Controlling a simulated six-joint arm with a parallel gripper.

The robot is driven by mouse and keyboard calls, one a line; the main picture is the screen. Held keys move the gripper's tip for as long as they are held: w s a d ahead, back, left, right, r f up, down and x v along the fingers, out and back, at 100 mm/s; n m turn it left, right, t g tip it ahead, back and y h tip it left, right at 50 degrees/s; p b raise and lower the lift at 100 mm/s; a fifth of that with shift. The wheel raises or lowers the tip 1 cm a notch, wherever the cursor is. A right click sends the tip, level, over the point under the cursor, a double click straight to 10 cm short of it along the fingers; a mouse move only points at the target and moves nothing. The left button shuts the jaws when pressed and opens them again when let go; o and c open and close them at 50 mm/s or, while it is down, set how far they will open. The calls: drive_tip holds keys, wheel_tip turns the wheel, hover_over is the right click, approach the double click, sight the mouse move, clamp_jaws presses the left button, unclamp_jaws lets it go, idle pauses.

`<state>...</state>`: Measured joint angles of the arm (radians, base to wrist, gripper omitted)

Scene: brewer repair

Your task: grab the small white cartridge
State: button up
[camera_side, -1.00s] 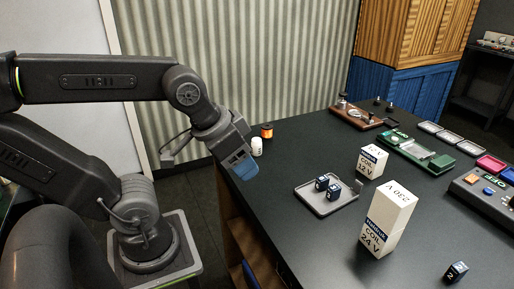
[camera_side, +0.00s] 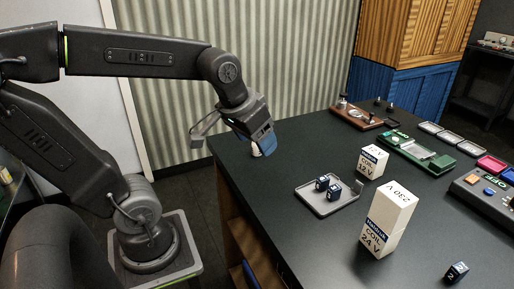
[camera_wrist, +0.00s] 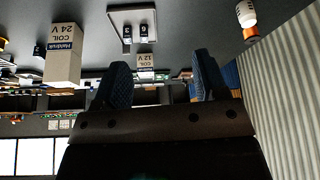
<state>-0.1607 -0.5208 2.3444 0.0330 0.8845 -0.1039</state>
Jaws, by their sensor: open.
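The small white cartridge (camera_side: 256,152) is at the table's far left corner in the side view, mostly hidden behind the blue fingers of my gripper (camera_side: 259,139). In the wrist view the white cartridge (camera_wrist: 246,13) is at the top right, beyond and to the right of my gripper (camera_wrist: 163,72). Its two blue fingers are apart with nothing held between them. The side view does not show how far the fingers are from the cartridge.
A grey tray (camera_side: 326,204) holds dark blocks. A 12 V coil box (camera_side: 371,161) and a taller 24 V box (camera_side: 386,222) stand on the dark table. A green device (camera_side: 416,154) is farther back.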

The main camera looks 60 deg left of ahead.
drive_tip(key=w+a+f+n+g, duration=0.1)
drive_tip(key=w+a+n, duration=0.15)
drive_tip(key=a, duration=0.35)
drive_tip(key=w+a+f+n+g+y, duration=0.1)
drive_tip(key=w+a+f+n, duration=0.1)
drive_tip(key=w+a, duration=0.3)
drive_tip(key=w+a+f+n+g, duration=0.1)
drive_tip(key=w+a+n, duration=0.15)
drive_tip(key=a, duration=0.45)
drive_tip(key=x, duration=0.5)
drive_tip(key=a+x, duration=0.1)
drive_tip(key=x, duration=0.2)
drive_tip(key=shift+s+a+f, duration=0.2)
drive_tip(key=shift+a+x, duration=0.2)
drive_tip(key=shift+x, duration=1.25)
drive_tip(key=shift+a+x, duration=0.2)
drive_tip(key=shift+x, duration=1.25)
drive_tip(key=shift+s, duration=0.1)
drive_tip(key=shift+r, duration=0.1)
drive_tip(key=c, duration=1)
drive_tip(key=shift+r, duration=0.1)
